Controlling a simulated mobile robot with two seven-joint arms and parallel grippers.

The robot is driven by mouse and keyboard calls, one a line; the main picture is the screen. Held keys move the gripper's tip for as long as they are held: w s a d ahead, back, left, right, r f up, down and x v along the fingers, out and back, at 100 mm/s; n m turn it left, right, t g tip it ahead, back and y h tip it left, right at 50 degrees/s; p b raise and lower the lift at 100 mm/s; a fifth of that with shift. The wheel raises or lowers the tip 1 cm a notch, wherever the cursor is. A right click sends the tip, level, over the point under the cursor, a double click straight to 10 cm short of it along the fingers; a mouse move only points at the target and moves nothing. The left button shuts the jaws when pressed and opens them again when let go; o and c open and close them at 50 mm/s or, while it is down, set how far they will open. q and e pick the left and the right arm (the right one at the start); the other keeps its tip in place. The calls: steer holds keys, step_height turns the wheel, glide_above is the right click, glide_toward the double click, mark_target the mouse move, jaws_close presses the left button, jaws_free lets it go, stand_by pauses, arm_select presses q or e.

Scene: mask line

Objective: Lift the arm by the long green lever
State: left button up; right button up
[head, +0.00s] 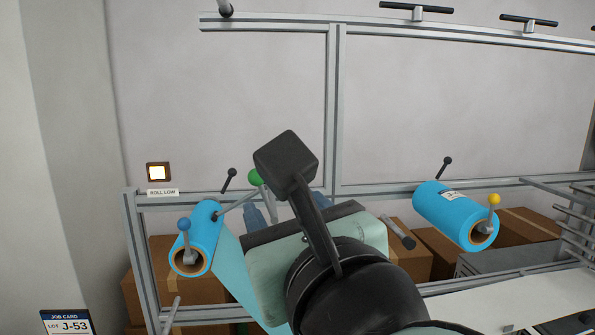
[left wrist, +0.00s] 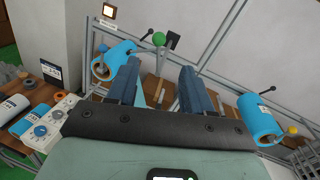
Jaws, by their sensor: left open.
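The green ball knob (head: 255,178) tops the long lever, a thin grey rod (head: 233,202) rising by the left blue roll. The knob also shows in the left wrist view (left wrist: 159,39), above the gap between my fingers. My left gripper (left wrist: 158,72) is open and empty, with its two blue fingers pointing at the frame below the knob. In the head view my wrist and a black block on it hide most of the gripper. I cannot tell how far the fingertips are from the lever. My right gripper is not in view.
A left blue roll (head: 204,228) has a blue knob (head: 183,224); a right blue roll (head: 440,207) has a yellow knob (head: 494,199). A lit button (head: 157,172) sits above a "ROLL LOW" label. Metal rails cross the frame, with cardboard boxes (head: 155,290) behind.

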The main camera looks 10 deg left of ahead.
mark_target(258, 179)
arm_select(q)
steer(key=p+x, duration=0.2)
steer(key=x, duration=1.1)
steer(key=shift+a, duration=0.15)
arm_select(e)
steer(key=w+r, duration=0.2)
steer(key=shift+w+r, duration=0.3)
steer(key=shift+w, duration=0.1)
arm_select(q)
steer(key=shift+s, duration=0.1)
jaws_close()
